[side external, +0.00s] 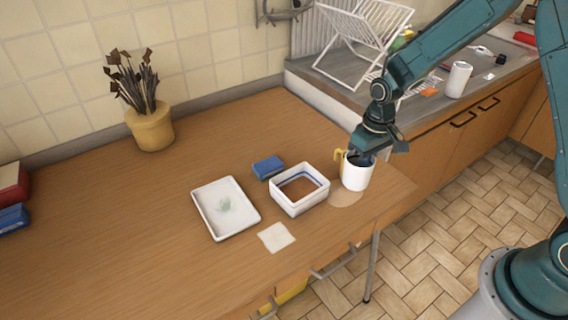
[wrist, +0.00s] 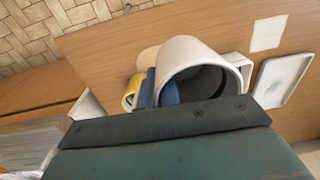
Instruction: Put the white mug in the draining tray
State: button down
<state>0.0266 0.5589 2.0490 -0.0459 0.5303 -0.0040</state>
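The white mug (side external: 356,172) is upright at the right end of the wooden table, with its yellow handle (side external: 340,158) on the left. My gripper (side external: 366,155) is at its rim from above. In the wrist view the blue fingers (wrist: 159,88) pinch the wall of the mug (wrist: 190,57), one inside and one outside, near the yellow handle (wrist: 132,92). The mug's base looks at or slightly above the table; the exact gap cannot be told. A shallow white tray (side external: 207,216) with a greenish patch, likely the draining tray, lies left of the mug; it also shows in the wrist view (wrist: 263,93).
A deeper white square box (side external: 300,206) stands between tray and mug. A tan round coaster (side external: 345,199) lies below the mug. A blue block (side external: 268,167) is behind the box, a pale square (side external: 276,237) in front. A plant pot (side external: 151,130) stands farther back. The table's left part is largely clear.

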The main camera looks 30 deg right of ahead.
jog(key=w+a+r+m, duration=0.2)
jog(key=w+a, duration=0.4)
jog(key=w, duration=0.1)
notch_tip(320, 180, up, 8)
jog(key=m, duration=0.6)
send_over(240, 214)
notch_tip(240, 214, down, 16)
jog(key=shift+r, duration=0.25)
jog(key=shift+f, duration=2.1)
jog(key=shift+f, duration=0.15)
